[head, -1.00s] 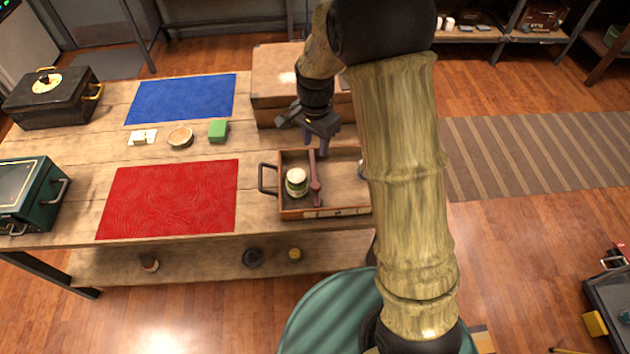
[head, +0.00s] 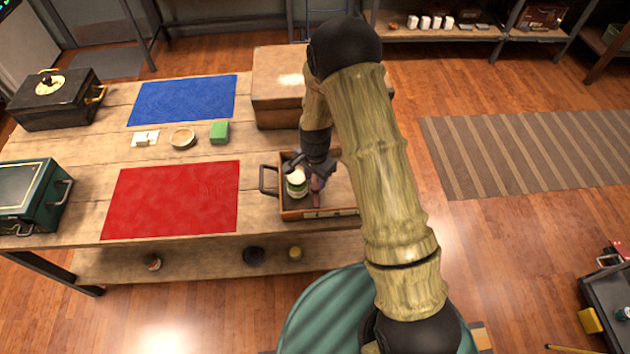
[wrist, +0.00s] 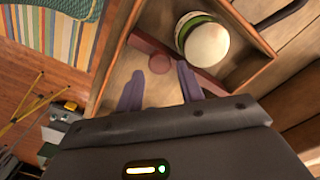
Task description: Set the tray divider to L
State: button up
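The wooden tray (head: 292,215) sits at the right front of the table, partly hidden by my arm. Its reddish-brown divider (head: 316,186) crosses the inside; in the wrist view the divider bar (wrist: 203,77) shows with a round knob (wrist: 159,64) beside it. A white and green jar (head: 297,184) stands in the tray just left of the divider and shows large in the wrist view (wrist: 205,42). My gripper (wrist: 160,84) is open, pointing down at the tray. Its two fingers are apart, with the knob lying in line with the gap. Contact cannot be told.
A wooden box (head: 275,95) stands behind the tray. A red mat (head: 172,200) and a blue mat (head: 183,100) lie to the left, with a green block (head: 219,132) and a round dish (head: 182,139) between them. The tray has a black handle (head: 266,180) at its left.

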aim_at(315, 186)
jog(key=shift+f, duration=1.5)
grip_shut()
